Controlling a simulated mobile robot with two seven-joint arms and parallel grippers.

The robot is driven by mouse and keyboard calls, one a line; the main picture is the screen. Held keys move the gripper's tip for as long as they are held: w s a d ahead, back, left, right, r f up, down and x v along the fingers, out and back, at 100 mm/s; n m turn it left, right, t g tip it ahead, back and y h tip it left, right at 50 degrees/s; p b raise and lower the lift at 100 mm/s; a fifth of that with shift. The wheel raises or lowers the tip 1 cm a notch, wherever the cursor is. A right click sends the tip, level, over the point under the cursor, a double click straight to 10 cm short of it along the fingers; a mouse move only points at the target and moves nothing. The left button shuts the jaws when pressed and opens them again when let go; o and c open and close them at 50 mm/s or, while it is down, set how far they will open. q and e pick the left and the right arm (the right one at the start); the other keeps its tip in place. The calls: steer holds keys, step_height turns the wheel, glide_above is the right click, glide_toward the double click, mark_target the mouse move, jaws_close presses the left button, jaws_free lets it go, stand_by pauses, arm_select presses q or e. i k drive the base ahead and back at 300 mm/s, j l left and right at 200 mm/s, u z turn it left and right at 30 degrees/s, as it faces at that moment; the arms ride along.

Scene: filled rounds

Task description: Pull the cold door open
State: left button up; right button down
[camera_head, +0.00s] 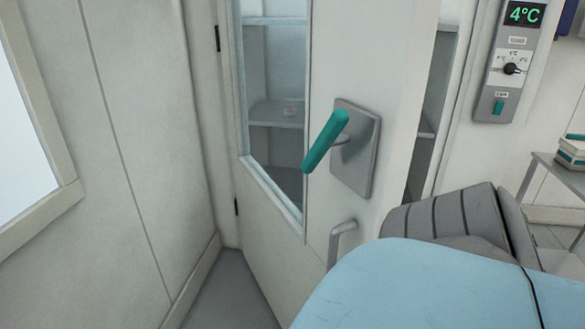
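The cold door (270,215) is pale, with a tall window, and is hinged on its left side. It stands ajar, swung toward me, with a gap and shelves showing past its right edge. Its lever handle (325,141) has a teal grip, slants down to the left, and sits on a grey plate (357,150). Nothing is touching the grip. A grey pull bar (338,240) is lower on the door, partly hidden by my blue and grey arm parts at lower right. No fingertips of either gripper show.
A control panel (507,62) reading 4°C is on the wall to the right. Beyond it, a metal table (553,172) carries a stacked box (573,150). A wall with a window stands close on the left. A strip of floor (230,292) is clear below the door.

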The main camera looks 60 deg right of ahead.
mark_target(370, 60)
steer(key=k+l+u, duration=0.15)
steer(key=u, duration=0.2)
steer(key=k+l+u, duration=0.1)
steer(key=k+u, duration=0.45)
steer(key=u, duration=0.2)
steer(key=k+l+z, duration=0.3)
steer(key=z, duration=0.2)
steer(key=k+l+z, duration=0.2)
steer(key=l+z, duration=0.25)
